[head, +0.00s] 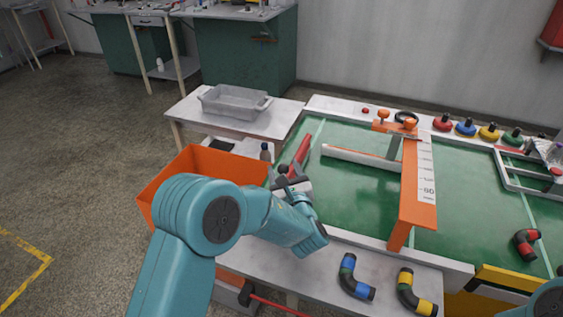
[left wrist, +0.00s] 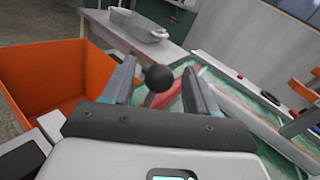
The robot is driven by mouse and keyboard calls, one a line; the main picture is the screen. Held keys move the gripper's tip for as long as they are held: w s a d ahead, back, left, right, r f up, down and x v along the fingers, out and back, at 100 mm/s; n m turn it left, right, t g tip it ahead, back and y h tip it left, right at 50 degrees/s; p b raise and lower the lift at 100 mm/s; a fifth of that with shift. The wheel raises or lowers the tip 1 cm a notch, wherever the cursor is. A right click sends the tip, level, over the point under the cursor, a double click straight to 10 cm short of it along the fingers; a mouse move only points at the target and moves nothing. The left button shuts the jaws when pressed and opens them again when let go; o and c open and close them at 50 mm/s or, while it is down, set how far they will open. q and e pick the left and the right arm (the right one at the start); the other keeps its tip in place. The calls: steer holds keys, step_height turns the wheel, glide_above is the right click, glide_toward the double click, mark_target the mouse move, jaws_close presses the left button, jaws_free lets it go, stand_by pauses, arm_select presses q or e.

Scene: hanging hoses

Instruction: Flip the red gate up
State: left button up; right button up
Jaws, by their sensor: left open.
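The red gate (head: 302,149) is a red bar at the left end of the green belt table. My left gripper (head: 285,174) is at the near end of the gate. In the left wrist view my left gripper (left wrist: 158,85) is open, with the knob between its two fingers. I cannot tell whether the fingers touch it. My left arm and hand hide the lower part of the gate.
An orange bin (head: 170,176) stands left of the green belt (head: 355,195). An orange overhead bar (head: 410,190) crosses the belt to the right. A grey tray (head: 235,102) is on a side table behind. Banded hose elbows (head: 355,278) lie along the front ledge.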

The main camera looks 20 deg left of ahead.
arm_select(q)
steer(key=shift+x, duration=1.55)
steer(key=shift+f, duration=0.1)
jaws_close()
steer(key=shift+d, duration=0.1)
